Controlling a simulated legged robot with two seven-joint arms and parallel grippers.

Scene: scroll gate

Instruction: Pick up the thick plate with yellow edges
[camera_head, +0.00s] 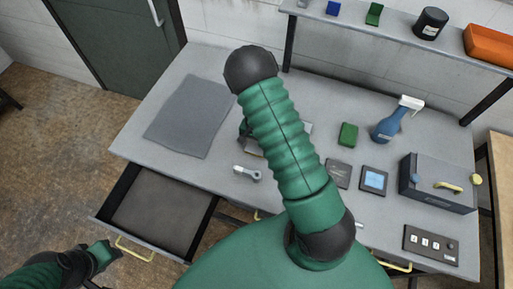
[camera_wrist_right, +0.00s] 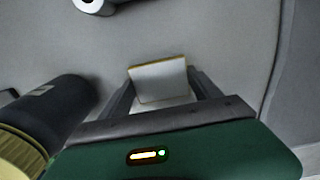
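The thick plate (camera_wrist_right: 158,85) shows in the right wrist view as a pale, nearly square slab with a yellow strip along its far edge. My right gripper (camera_wrist_right: 160,88) has its two dark fingers spread wide, one toward each side of the plate. I cannot tell whether they touch it. In the head view my right arm hides most of this spot, and only part of the right gripper (camera_head: 246,138) shows beside the forearm. My left gripper (camera_head: 103,256) is low at the left, beyond the table edge; its fingers are too small to read.
A grey mat (camera_head: 190,115) lies left on the table (camera_head: 225,70). An open drawer (camera_head: 160,212) juts out at the front left. A small white-grey part (camera_head: 247,173), a green block (camera_head: 348,134), a spray bottle (camera_head: 395,120) and a grey box (camera_head: 435,188) stand nearby. A shelf (camera_head: 400,36) runs behind.

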